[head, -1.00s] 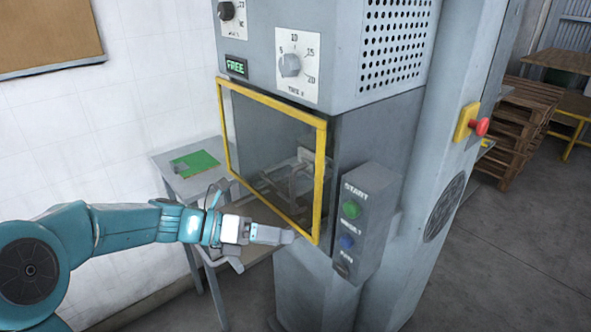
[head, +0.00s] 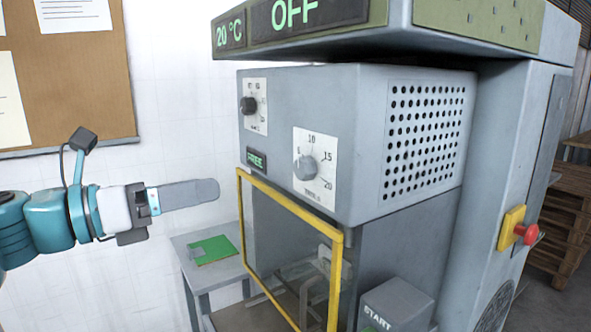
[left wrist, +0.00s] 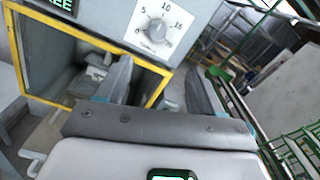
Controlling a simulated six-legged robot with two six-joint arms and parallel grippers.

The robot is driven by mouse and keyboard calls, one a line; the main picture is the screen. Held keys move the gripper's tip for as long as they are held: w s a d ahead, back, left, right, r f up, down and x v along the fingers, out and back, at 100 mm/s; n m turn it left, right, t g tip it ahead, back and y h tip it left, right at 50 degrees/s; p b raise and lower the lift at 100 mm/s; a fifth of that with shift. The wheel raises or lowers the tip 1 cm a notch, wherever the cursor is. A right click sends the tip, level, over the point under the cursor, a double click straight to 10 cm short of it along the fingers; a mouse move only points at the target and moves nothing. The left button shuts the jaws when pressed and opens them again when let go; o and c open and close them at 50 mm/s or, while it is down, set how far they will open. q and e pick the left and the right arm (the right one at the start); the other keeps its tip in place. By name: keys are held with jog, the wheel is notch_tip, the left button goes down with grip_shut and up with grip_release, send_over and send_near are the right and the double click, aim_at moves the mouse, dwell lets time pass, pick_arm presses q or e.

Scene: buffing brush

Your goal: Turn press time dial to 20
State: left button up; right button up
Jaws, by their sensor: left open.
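The press time dial (head: 306,168) is a round grey knob on a white plate marked 5, 10, 15 and 20, on the front of the grey press. Its pointer seems to face left, near the 5. It also shows at the top of the left wrist view (left wrist: 156,31). My left gripper (head: 214,190) is open and empty, left of the press and apart from the dial. In the left wrist view its two fingers (left wrist: 160,78) stand spread below the dial plate. My right gripper is not in view.
A second dial (head: 249,106) with a dark knob sits at upper left, above a green FREE display (head: 257,160). A yellow-framed guard (head: 290,208) hangs below. The screen above reads OFF (head: 295,14). A red button (head: 527,234) juts out at right. A small table (head: 190,243) stands at left.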

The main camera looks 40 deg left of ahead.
aim_at(299, 171)
pick_arm(q)
jog(key=p+x, duration=0.3)
jog(key=x, duration=1.2)
jog(key=shift+w+a, duration=0.15)
jog(key=shift+w, duration=0.2)
jog(key=shift+w+f, duration=0.15)
jog(key=shift+w, duration=0.35)
jog(key=shift+s+d, duration=0.15)
jog(key=shift+d, duration=0.1)
jog(key=shift+c, duration=1.2)
jog(key=shift+a, duration=0.1)
jog(key=c, duration=0.8)
